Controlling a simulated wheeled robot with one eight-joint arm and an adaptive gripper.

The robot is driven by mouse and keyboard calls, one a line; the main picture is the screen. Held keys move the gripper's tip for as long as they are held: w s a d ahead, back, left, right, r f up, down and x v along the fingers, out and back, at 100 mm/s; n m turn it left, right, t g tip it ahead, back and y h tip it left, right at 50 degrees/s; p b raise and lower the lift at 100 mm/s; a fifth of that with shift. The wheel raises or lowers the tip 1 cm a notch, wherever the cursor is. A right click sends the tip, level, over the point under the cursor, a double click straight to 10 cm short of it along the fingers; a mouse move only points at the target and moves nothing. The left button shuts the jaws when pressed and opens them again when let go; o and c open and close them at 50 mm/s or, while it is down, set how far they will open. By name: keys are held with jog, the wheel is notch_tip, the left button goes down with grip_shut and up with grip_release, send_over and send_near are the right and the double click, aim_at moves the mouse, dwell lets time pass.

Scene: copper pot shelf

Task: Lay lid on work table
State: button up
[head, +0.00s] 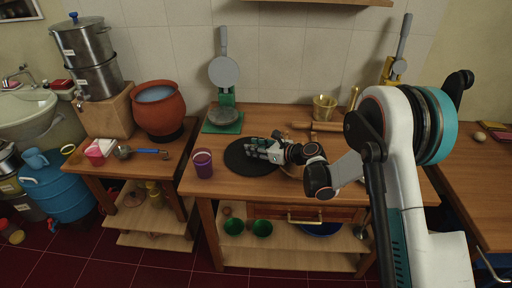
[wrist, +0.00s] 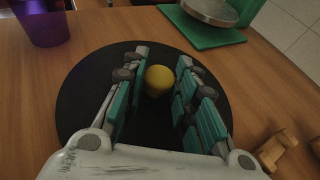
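A flat black round disc, which looks like the lid (head: 237,150), lies on the wooden work table (head: 222,184). In the wrist view the black lid (wrist: 78,112) has a yellow rounded knob (wrist: 158,80) near its middle. My gripper (head: 256,150) is low over the lid. In the wrist view my gripper (wrist: 162,64) is open, with one teal-padded finger on each side of the knob and gaps showing beside it. The gripper hides the knob and part of the lid in the head view.
A purple cup (head: 203,164) stands left of the lid. A press on a green base (head: 222,121) stands behind it. A rolling pin (head: 318,126) and a brass mortar (head: 324,107) are at the back right. The table's front strip is clear.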

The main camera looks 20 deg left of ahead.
jog(key=o, duration=0.4)
jog(key=shift+r, duration=0.1)
jog(key=shift+d+r, duration=0.15)
jog(key=p+v, duration=0.3)
jog(key=v, duration=0.8)
jog(key=shift+s+d+r, duration=0.1)
jog(key=shift+s+d, duration=0.1)
jog(key=shift+d, duration=0.15)
